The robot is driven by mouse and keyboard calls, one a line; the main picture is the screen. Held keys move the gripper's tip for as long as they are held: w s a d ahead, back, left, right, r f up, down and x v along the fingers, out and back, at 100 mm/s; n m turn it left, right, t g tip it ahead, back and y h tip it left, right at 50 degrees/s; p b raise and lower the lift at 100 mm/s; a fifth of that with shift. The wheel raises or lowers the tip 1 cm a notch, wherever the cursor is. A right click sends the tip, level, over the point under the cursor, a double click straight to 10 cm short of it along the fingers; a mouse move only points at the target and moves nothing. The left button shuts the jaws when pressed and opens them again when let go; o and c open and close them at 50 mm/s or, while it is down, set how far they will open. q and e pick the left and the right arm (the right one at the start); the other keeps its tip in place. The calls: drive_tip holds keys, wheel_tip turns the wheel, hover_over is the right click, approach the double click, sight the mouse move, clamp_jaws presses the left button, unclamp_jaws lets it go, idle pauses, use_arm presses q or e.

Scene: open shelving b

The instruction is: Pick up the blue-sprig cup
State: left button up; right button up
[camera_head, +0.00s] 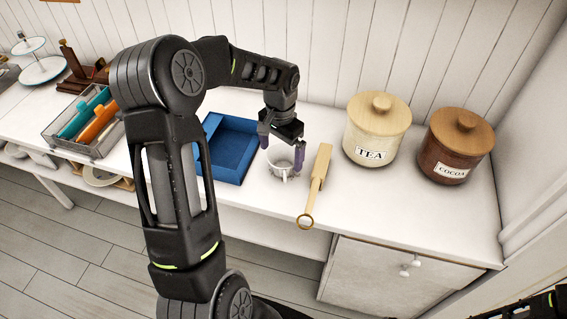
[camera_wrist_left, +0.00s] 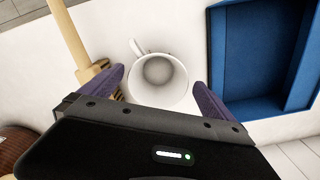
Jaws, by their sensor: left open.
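A white cup (camera_head: 281,162) stands upright on the white counter, between the blue tray and the wooden tool. No blue sprig can be made out on it at this size. My left gripper (camera_head: 283,158) is open over the cup, its purple fingers on either side of the rim. In the left wrist view the cup (camera_wrist_left: 159,80) shows from above, empty, its handle toward the upper left. The fingers (camera_wrist_left: 160,90) flank it with some gap visible. My right gripper is not clearly seen; only a dark part of my arm shows at the lower right corner.
The blue tray (camera_head: 247,150) lies just left of the cup. A wooden tool with a ring (camera_head: 318,180) lies close on its right. A tea canister (camera_head: 376,128) and a cocoa canister (camera_head: 455,146) stand farther right. A grey bin of utensils (camera_head: 62,141) is at left.

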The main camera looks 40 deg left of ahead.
sight(281, 164)
use_arm(q)
drive_tip(key=shift+f, duration=0.1)
drive_tip(key=shift+s+f+p, duration=0.1)
drive_tip(key=shift+f+p, duration=0.2)
wheel_tip(281, 164, down, 4)
drive_tip(key=shift+s+r+p, duration=0.1)
drive_tip(key=shift+r+p, duration=0.1)
drive_tip(key=shift+p, duration=0.3)
drive_tip(key=shift+f, duration=0.4)
drive_tip(key=shift+c, duration=0.6)
drive_tip(key=c, duration=1.3)
